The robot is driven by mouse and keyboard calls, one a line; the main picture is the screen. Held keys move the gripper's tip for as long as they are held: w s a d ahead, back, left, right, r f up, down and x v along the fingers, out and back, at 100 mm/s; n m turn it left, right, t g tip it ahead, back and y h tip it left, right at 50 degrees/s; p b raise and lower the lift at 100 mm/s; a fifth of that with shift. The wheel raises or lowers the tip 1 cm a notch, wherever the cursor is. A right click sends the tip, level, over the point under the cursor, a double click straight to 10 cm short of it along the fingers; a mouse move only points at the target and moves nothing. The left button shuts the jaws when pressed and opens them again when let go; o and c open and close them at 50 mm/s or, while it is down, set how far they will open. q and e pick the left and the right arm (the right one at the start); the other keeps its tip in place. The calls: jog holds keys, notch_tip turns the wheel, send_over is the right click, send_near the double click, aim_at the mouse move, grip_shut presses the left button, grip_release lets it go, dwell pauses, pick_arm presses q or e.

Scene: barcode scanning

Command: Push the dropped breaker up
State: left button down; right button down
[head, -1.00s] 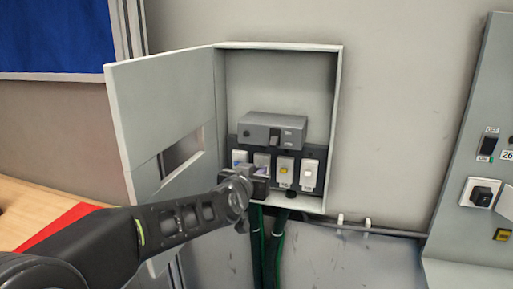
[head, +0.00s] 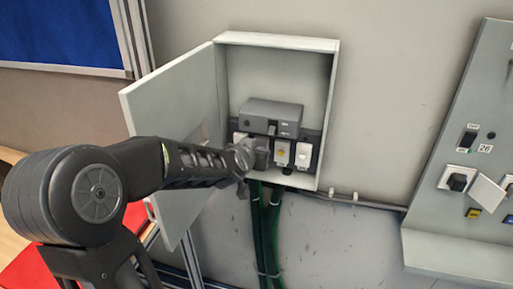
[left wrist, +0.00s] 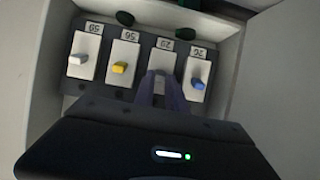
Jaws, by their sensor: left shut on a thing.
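A row of small breakers sits low inside an open grey breaker box (head: 330,115) in the head view. In the left wrist view the row is upside down: a blue-levered breaker (left wrist: 196,82), a yellow-levered breaker (left wrist: 122,60) and a white-levered breaker (left wrist: 84,55). My left gripper (left wrist: 160,86) is at the breaker (left wrist: 172,58) labelled 29, between the blue and yellow ones. Its fingers are together on that breaker's switch, which they hide. In the head view my left gripper (head: 257,157) covers that breaker. My right gripper is not in view.
A large grey main breaker (head: 271,115) sits just above the row. The box door (head: 172,105) stands open on the left, close to my arm. Green cables (head: 270,230) hang below. A grey control panel (head: 460,150) stands at the right.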

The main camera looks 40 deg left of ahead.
pick_arm(q)
jog(key=c, duration=1.4)
grip_release()
jog(key=shift+o, duration=0.2)
jog(key=shift+s, duration=0.1)
jog(key=b+v, duration=0.1)
jog(key=v, duration=0.6)
jog(key=shift+s+r, duration=0.2)
jog(key=shift+d, duration=0.1)
